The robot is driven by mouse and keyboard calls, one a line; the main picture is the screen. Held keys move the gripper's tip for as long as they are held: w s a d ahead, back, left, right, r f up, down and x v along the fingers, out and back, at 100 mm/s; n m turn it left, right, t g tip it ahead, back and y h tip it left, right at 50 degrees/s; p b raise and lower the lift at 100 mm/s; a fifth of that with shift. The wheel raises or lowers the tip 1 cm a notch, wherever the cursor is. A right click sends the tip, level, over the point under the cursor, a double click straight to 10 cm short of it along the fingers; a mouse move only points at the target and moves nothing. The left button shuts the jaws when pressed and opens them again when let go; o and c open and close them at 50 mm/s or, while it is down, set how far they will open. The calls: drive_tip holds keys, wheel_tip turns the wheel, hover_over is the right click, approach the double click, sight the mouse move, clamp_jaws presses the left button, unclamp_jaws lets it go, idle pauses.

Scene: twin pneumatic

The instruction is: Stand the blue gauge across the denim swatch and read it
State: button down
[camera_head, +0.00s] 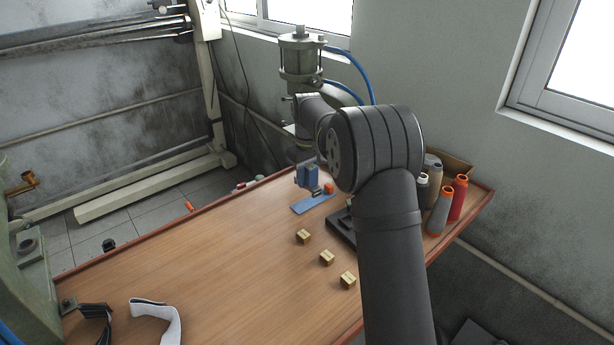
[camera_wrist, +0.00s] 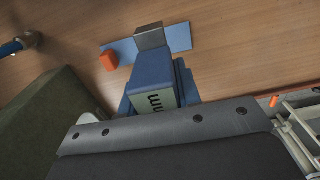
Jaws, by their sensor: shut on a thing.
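The blue gauge (camera_wrist: 160,82) has a pale face with "mm" lettering and a grey metal foot. It also shows in the head view (camera_head: 307,177), near the far edge of the table. My gripper (camera_wrist: 158,112) is shut on the gauge, its fingertips mostly hidden by its own grey body. The denim swatch (camera_wrist: 179,38) is a flat light-blue strip on the table, also in the head view (camera_head: 306,206). The gauge's metal foot overlaps the middle of the strip in the wrist view. I cannot tell whether it touches the cloth.
A dark block (camera_head: 342,232) stands nearby, partly behind my arm. The table's middle left (camera_head: 200,255) is clear.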

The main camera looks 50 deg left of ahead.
drive_tip(key=shift+f, duration=0.1)
drive_tip(key=shift+f, duration=2.4)
drive_tip(key=shift+f, duration=0.45)
drive_tip(key=c, duration=1)
unclamp_jaws()
drive_tip(key=shift+o, duration=0.2)
wheel_tip(320, 180, up, 17)
drive_tip(key=shift+r, duration=0.2)
drive_tip(key=shift+f, duration=0.15)
